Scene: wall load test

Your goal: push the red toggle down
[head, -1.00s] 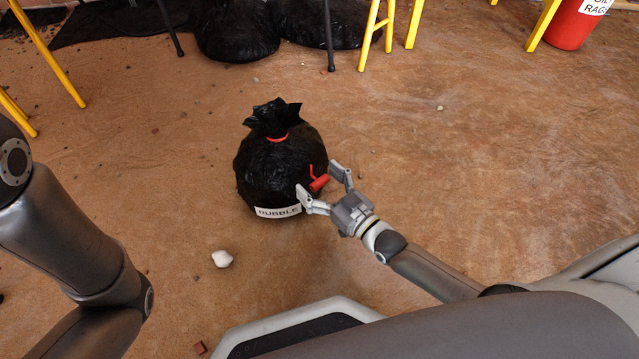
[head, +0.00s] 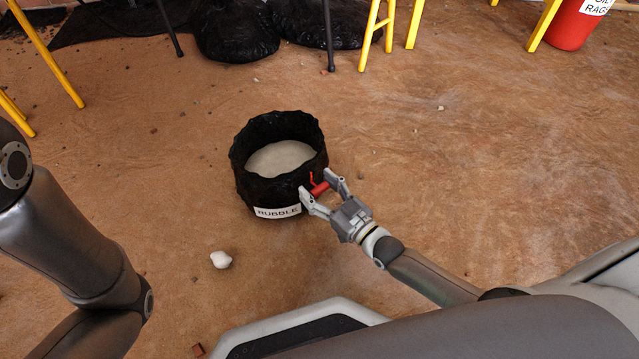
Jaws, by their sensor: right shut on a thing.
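The red toggle (head: 320,188) sits at the right side of a black rubble bag (head: 270,192) on the floor. The bag stands open at the top, with a white "RUBBLE" label on its front and a pale surface inside. My right gripper (head: 317,183) is at the bag's right side, shut on the red toggle with one finger on each side of it. The fingers partly hide the toggle. Only links of my left arm show at the left; my left gripper is out of view.
A small white lump (head: 220,260) lies on the floor in front of the bag. Yellow and dark stand legs, black bags (head: 235,32) and a red bin (head: 566,28) are at the back. The brown floor on the right is mostly clear.

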